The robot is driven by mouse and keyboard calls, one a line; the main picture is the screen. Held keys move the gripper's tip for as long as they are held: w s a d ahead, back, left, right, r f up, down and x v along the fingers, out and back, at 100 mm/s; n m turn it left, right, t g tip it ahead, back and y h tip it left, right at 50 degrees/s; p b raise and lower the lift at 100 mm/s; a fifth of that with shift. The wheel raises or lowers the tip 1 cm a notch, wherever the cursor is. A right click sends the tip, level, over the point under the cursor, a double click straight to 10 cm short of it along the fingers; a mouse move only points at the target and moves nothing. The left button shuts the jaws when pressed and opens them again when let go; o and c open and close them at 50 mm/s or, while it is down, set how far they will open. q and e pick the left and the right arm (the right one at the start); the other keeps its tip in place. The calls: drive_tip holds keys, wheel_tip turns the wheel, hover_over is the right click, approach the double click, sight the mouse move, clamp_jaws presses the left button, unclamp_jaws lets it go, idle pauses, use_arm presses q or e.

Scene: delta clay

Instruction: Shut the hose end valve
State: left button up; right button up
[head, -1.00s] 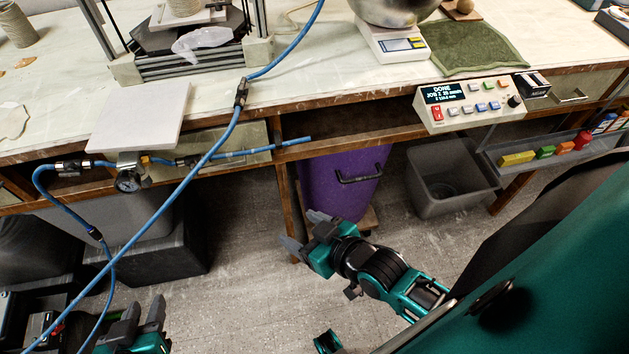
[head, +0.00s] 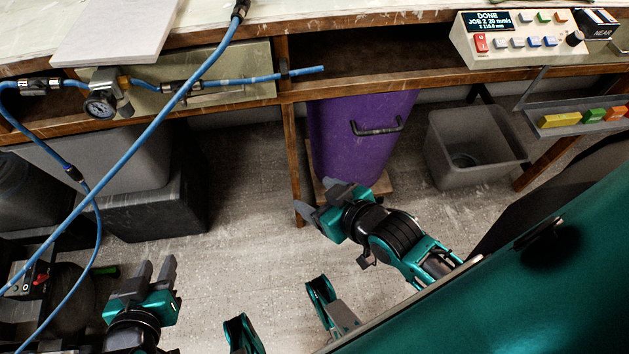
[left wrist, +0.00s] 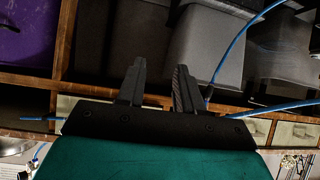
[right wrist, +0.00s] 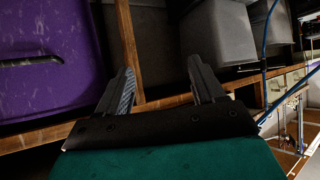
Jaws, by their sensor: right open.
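A blue hose line with metal and black fittings runs along the bench's front edge in the head view. It has a pressure gauge (head: 100,104), a fitting (head: 180,89) right of it and another fitting (head: 40,86) at left. A black inline fitting (head: 75,173) sits on the hanging blue hose (head: 128,143). I cannot tell which fitting is the hose end valve. My left gripper (head: 154,271) is open and empty, low over the floor, apart from the hose. My right gripper (head: 313,197) is open and empty in front of the purple bin (head: 360,135).
The wooden bench edge (head: 400,88) runs across the head view. A grey bin (head: 475,140) and dark boxes (head: 150,215) stand under it. A control box (head: 520,40) is on the bench. Floor (head: 250,240) between the grippers is clear.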

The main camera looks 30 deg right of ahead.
use_arm(q)
drive_tip(key=shift+f+b, duration=1.65)
drive_tip(key=shift+f, duration=0.55)
use_arm(e)
drive_tip(key=shift+w+a+f, duration=0.1)
drive_tip(key=shift+a+f, duration=0.1)
drive_tip(key=shift+f, duration=0.6)
drive_tip(key=shift+w+a+f, duration=0.1)
drive_tip(key=shift+a+f, duration=0.1)
drive_tip(key=shift+f, duration=0.55)
use_arm(q)
drive_tip(key=shift+r, duration=0.1)
wheel_tip(320, 180, up, 12)
drive_tip(key=a+p, duration=0.2)
drive_tip(key=p, duration=1.3)
drive_tip(key=shift+s+r+y, duration=0.25)
drive_tip(key=shift+s+y, duration=0.05)
drive_tip(key=shift+s, duration=0.1)
use_arm(e)
drive_tip(key=s+d+r, duration=0.1)
drive_tip(key=d+r, duration=0.2)
drive_tip(key=r, duration=0.8)
drive_tip(key=shift+s+h, duration=0.25)
drive_tip(key=shift+h, duration=0.05)
use_arm(q)
drive_tip(key=shift+s+f, duration=0.2)
drive_tip(key=shift+s, duration=0.05)
use_arm(e)
drive_tip(key=shift+a, duration=0.1)
